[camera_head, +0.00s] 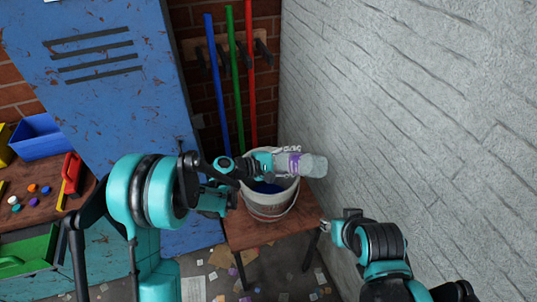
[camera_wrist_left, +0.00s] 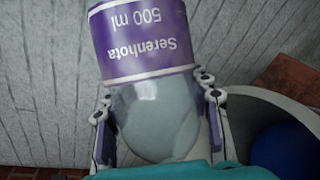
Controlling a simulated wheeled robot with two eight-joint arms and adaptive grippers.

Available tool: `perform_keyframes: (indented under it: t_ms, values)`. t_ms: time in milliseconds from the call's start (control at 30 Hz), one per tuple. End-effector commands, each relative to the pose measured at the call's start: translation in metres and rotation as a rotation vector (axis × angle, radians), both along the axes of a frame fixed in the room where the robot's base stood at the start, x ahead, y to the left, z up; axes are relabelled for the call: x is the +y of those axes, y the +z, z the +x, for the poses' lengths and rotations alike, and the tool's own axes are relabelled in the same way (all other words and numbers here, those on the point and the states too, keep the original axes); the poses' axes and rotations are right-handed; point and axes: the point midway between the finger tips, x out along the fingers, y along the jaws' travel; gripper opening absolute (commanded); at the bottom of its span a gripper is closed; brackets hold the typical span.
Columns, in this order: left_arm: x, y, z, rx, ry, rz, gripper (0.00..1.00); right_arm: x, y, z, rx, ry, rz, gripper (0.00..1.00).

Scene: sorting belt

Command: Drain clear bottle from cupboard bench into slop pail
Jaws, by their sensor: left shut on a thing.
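The clear bottle (camera_head: 314,166) has a purple label and lies nearly level, its far end pointing right, over the right rim of the pail in the head view. My left gripper (camera_head: 274,161) is shut on it. In the left wrist view the fingers flank the bottle's rounded clear part (camera_wrist_left: 155,115), and its label text is upside down. The bottle's mouth is hidden. The slop pail (camera_head: 270,206), pale grey with a wire handle, stands below with something blue inside. Its rim (camera_wrist_left: 240,100) shows at right in the wrist view. My right gripper (camera_head: 326,226) is right of the pail, its fingers too small to judge.
The pail stands on a small wooden stool (camera_head: 240,231) against the grey brick wall (camera_head: 410,100). A blue locker (camera_head: 110,100) and blue, green and red poles (camera_head: 236,80) are behind. A workbench (camera_head: 40,190) with bins and colored caps is at left. Scraps litter the floor.

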Motion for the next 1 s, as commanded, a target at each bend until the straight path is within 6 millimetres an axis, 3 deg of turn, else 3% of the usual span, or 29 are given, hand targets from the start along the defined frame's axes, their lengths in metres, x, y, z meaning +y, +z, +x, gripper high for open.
perform_keyframes:
  t_ms: [500,733,1000]
  values:
    - [-0.001,-0.002,0.000,-0.010,0.000,0.012,0.01,0.000,-0.001,0.000,0.000,0.000,0.000,0.40]
    - [-0.003,-0.024,-0.003,-0.163,0.006,0.191,0.01,0.000,-0.014,0.000,0.000,0.000,0.000,0.40]
    - [-0.001,-0.031,-0.002,-0.351,0.004,0.421,0.01,0.000,-0.013,0.000,0.000,0.000,0.000,0.40]
